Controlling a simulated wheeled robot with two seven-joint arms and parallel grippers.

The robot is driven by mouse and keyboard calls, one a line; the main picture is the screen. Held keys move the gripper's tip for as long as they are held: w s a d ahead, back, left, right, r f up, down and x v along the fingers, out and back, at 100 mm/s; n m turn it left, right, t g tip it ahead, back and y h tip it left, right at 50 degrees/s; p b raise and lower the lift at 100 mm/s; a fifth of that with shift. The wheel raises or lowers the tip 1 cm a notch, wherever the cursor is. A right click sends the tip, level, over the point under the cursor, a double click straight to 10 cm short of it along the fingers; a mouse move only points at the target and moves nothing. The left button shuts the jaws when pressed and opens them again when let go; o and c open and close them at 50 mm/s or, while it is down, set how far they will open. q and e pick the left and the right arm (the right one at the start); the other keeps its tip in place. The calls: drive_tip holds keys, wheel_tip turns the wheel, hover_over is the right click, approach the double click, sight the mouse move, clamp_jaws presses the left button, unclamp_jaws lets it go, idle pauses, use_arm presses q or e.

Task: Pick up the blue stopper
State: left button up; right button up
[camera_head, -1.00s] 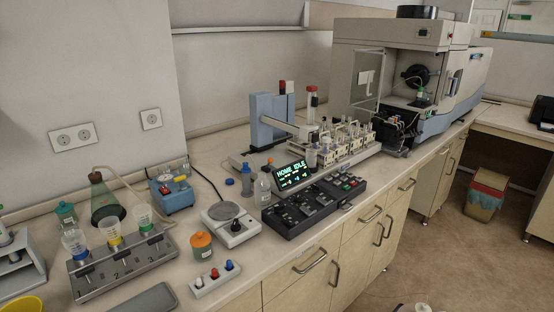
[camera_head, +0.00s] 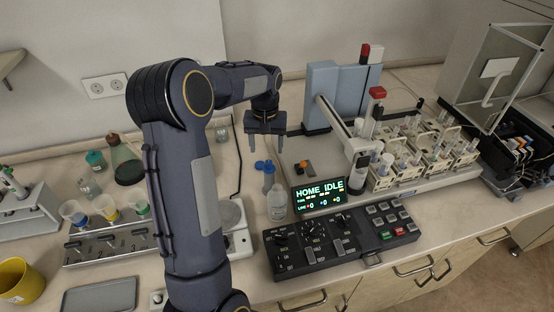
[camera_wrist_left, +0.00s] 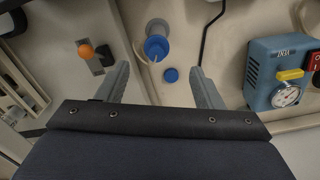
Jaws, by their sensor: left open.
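My left gripper (camera_head: 266,142) points down over the counter, just behind the stopper in the head view. Its two fingers are apart with nothing between them; they also show in the left wrist view (camera_wrist_left: 160,72). My right gripper is not in view.
A clear bottle (camera_head: 277,205) and the HOME IDLE display (camera_head: 320,195) stand near. An orange-knobbed item (camera_wrist_left: 85,51) and a blue gauge box (camera_wrist_left: 280,72) flank the spot in the wrist view. A black cable (camera_wrist_left: 212,30) runs along the counter.

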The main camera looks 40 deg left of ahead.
sight(269, 161)
use_arm(q)
drive_tip(key=f, duration=0.6)
drive_tip(key=shift+w+d+f, duration=0.1)
drive_tip(key=shift+w+f, duration=0.1)
drive_tip(key=shift+w, duration=0.1)
drive_tip(key=shift+s+f, duration=0.1)
drive_tip(key=shift+f, duration=0.45)
drive_tip(key=c, duration=1.1)
drive_tip(key=shift+r, duration=0.1)
wheel_tip(269, 161, up, 18)
drive_tip(key=shift+f, duration=0.1)
